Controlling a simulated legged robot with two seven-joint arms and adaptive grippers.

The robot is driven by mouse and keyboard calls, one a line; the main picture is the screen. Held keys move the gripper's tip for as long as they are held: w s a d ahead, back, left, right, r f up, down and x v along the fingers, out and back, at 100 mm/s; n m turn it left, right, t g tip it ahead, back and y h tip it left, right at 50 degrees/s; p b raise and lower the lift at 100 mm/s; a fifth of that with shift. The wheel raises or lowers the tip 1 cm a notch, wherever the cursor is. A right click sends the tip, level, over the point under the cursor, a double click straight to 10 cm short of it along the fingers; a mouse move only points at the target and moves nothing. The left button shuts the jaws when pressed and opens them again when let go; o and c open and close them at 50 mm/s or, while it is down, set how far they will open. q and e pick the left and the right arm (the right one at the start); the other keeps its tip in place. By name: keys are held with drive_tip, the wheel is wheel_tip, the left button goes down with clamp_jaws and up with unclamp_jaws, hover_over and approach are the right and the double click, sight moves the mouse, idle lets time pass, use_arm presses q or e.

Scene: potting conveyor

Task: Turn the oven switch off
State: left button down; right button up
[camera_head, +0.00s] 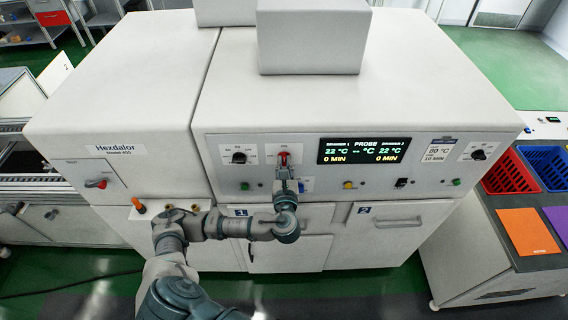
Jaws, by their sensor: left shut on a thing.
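The oven (220,110) is a large white cabinet filling the middle of the view. Its front panel carries a red switch (284,158) just left of the lit display. My left gripper (285,172) reaches up from below and is shut on this switch; its fingers partly hide the lower part of it. The exact angle of the switch is too small to tell. The display (363,150) is lit and reads 22 °C and 0 MIN on both sides. My right gripper is not in view.
Black knobs sit left (239,157) and right (478,154) on the panel. Another red-handled switch (96,183) is on the left cabinet section. Two closed doors lie below the panel. Red (507,174) and blue (549,167) baskets stand on a side unit at the right.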

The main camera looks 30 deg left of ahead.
use_arm(q)
drive_tip(key=shift+r, duration=0.2)
drive_tip(key=shift+a+n, duration=0.1)
drive_tip(key=shift+n, duration=0.2)
drive_tip(key=n, duration=0.2)
drive_tip(key=shift+n, duration=0.3)
drive_tip(key=n, duration=0.5)
drive_tip(key=n+b, duration=0.1)
drive_tip(key=n, duration=0.3)
drive_tip(key=f+n+b, duration=0.1)
drive_tip(key=n, duration=0.4)
drive_tip(key=shift+s+a+n, duration=0.2)
drive_tip(key=shift+a+n, duration=0.1)
drive_tip(key=shift+a, duration=0.05)
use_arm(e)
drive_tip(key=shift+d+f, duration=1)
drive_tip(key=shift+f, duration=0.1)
use_arm(q)
drive_tip(key=shift+f, duration=0.1)
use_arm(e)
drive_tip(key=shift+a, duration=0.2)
